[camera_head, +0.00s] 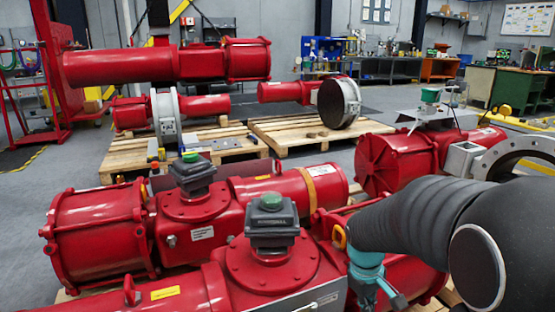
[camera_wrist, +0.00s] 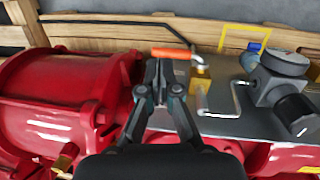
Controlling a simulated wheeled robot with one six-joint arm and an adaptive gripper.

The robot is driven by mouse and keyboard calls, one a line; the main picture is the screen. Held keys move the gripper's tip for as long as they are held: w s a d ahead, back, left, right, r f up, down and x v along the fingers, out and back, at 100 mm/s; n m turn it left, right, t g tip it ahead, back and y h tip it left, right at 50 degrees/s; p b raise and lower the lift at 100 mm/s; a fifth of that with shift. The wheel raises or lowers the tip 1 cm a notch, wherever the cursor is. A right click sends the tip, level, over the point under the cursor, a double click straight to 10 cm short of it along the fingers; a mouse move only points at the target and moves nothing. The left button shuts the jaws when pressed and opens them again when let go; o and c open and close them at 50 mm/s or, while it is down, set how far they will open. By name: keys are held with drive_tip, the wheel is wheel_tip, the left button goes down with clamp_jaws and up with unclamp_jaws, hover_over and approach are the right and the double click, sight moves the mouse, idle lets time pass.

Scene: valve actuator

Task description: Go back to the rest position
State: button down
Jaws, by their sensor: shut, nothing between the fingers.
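My gripper (camera_wrist: 160,82) shows in the wrist view with its fingers shut and nothing between them. It is over a red actuator with a grey plate (camera_wrist: 225,125). An orange-handled lever (camera_wrist: 172,53) lies just beyond the fingertips; I cannot tell whether they touch. In the head view my dark arm reaches in from the right, and the teal wrist part (camera_head: 366,272) is low among the red actuators. The fingertips are hard to make out there.
Red actuators (camera_head: 270,262) with grey-green switch boxes fill the foreground. Another red actuator (camera_head: 385,160) stands at the right beside a grey flange ring (camera_head: 520,152). Pallets (camera_head: 300,132) with more actuators lie behind. Open floor (camera_head: 40,225) shows at the left.

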drive_tip(key=s+a+r+m+t+y, duration=0.1)
drive_tip(key=s+a+r+m+t, duration=0.1)
drive_tip(key=s+r, duration=0.4)
drive_tip(key=s+a+r+m+t, duration=0.3)
drive_tip(key=s+r+t, duration=0.1)
drive_tip(key=s+r, duration=0.3)
drive_tip(key=s, duration=0.2)
drive_tip(key=shift+s+r+y, duration=0.2)
drive_tip(key=shift+s+y, duration=0.15)
drive_tip(key=shift+y, duration=0.05)
